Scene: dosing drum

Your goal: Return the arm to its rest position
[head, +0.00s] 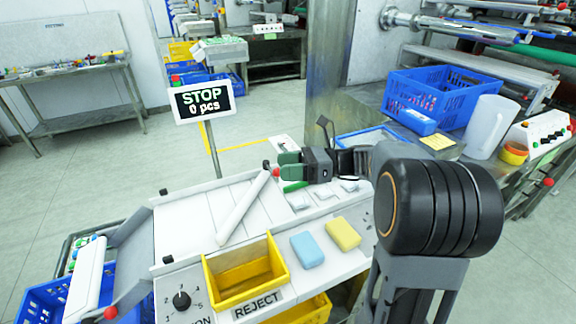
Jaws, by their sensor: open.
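My gripper (287,172) has green fingers and a dark body, and it hangs over the far right part of the white machine top. Its fingers are apart and hold nothing that I can see. My arm reaches out to it from the right, with a big black joint in the foreground. Several small pale packets (323,193) lie on the machine just below and right of the gripper. The height of the fingers above the surface is hard to tell.
A white roller bar (243,207) lies left of the gripper. A yellow reject bin (245,275), a blue sponge (307,250) and a yellow sponge (343,234) are nearer. A display (202,101) reads STOP, 0 pcs. A blue crate (440,98) and white jug (490,127) stand right.

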